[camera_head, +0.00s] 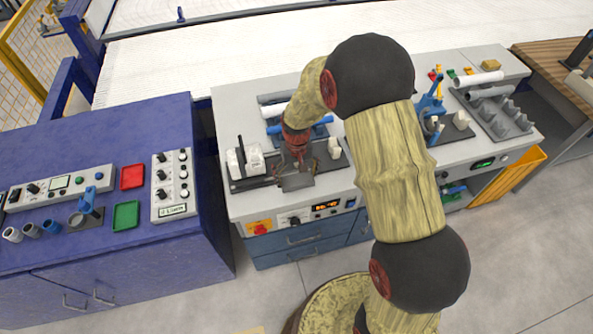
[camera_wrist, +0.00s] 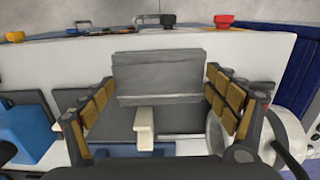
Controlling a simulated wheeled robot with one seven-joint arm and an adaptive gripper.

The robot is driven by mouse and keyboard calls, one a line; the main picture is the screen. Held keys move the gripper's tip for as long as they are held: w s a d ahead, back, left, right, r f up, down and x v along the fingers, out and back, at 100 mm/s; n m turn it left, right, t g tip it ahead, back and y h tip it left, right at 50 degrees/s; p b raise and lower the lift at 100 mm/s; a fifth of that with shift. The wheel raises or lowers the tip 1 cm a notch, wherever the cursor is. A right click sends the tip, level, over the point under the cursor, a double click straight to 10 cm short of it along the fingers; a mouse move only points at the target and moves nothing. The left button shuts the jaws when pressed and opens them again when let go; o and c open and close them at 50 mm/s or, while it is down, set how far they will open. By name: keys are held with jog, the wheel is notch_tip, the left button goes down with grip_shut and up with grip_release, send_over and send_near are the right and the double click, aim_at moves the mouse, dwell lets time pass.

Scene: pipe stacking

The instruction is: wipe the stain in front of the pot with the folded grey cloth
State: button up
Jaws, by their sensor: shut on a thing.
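A flat grey piece, which looks like the folded cloth (camera_wrist: 158,76), sits between the fingers of my gripper (camera_wrist: 162,92) in the wrist view. In the head view the grey piece (camera_head: 297,182) is at the front edge of a dark plate on the bench, just under my gripper (camera_head: 294,166). My gripper is shut on it. I cannot tell whether its underside touches the surface. I can make out neither a stain nor a clear pot; my gripper and arm hide part of this area.
A white block (camera_head: 245,161) stands left of my gripper, and a small cream post (camera_head: 334,148) stands right of it. A blue fixture (camera_head: 320,131) is behind. Control knobs and a red-orange button (camera_head: 258,228) line the bench front. A purple bench (camera_head: 105,240) is at left.

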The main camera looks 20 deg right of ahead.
jog(key=shift+r+p, duration=0.4)
jog(key=shift+r, duration=0.55)
jog(key=shift+f, duration=0.1)
